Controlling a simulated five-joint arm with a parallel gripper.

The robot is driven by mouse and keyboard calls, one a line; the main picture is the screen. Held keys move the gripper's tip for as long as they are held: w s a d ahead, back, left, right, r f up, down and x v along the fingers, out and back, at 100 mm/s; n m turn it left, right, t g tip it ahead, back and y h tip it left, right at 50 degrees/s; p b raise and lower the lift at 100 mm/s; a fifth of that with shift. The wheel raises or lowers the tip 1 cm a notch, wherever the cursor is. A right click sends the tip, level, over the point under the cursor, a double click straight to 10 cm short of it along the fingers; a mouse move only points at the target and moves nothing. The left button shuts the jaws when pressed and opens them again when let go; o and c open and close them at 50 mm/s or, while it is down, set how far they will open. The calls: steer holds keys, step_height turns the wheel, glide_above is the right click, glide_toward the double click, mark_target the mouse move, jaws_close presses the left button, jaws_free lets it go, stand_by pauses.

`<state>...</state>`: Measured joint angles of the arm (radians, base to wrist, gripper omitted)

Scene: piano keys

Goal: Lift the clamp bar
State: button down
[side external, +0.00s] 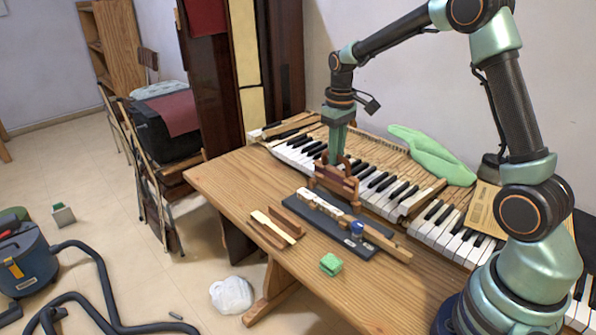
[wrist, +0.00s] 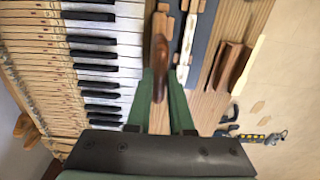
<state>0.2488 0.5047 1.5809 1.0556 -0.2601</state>
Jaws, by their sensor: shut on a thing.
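The clamp bar (side external: 336,183) is a reddish-brown wooden bar with an upright handle, at the front edge of the piano keys. My gripper (side external: 337,158) points down and is shut on its handle. In the wrist view, the rounded brown handle of the clamp bar (wrist: 159,62) lies between the green fingers of my gripper (wrist: 161,82). Whether the bar touches the surface beneath it is unclear. The fingers and handle hide part of it.
The piano keys (side external: 305,152) run along the back of the wooden table (side external: 228,180). A dark board (side external: 334,228) with pale blocks lies in front of the bar. A green sponge (side external: 331,265) and wooden strips (side external: 272,228) lie nearby. A green cloth (side external: 430,152) lies behind the keys.

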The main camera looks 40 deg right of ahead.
steer(key=shift+d, duration=0.75)
steer(key=c, duration=0.8)
jaws_free()
step_height(320, 180, up, 6)
stand_by(0.4)
steer(key=shift+a, duration=0.1)
